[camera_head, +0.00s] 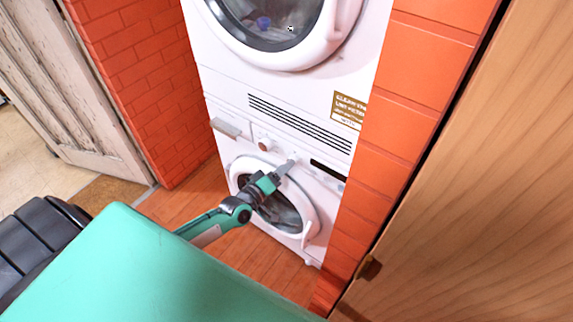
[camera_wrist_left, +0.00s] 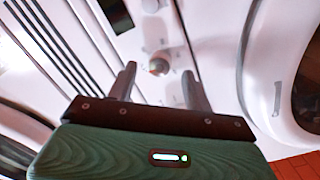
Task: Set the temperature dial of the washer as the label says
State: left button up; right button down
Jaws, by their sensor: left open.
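The white washer (camera_head: 308,183) is the lower machine of a stack, with a round door below its control panel. My left gripper (camera_head: 285,168) is at the panel, between a brown-centred knob and a dark display. In the left wrist view, its fingers (camera_wrist_left: 160,88) are open, one on each side of a small round dial (camera_wrist_left: 158,67) with a reddish-brown centre and faint marks around it. Contact and the dial's setting cannot be told. A brown-and-white label (camera_head: 348,108) is above the panel; its small text is not fully legible. My right gripper is not in view.
The brown-centred knob (camera_head: 264,145) is left of the gripper. The dark display (camera_head: 328,170) is to its right. The upper machine (camera_head: 290,62) stands above a vent grille. Orange brick walls flank the stack. A wooden panel (camera_head: 470,190) fills the right side.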

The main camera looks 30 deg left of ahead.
pick_arm(q)
jog(key=shift+x, duration=1)
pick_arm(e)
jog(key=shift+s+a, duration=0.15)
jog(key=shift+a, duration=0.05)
pick_arm(q)
jog(key=shift+s, duration=0.1)
jog(key=c, duration=1)
jog(key=shift+o, duration=0.2)
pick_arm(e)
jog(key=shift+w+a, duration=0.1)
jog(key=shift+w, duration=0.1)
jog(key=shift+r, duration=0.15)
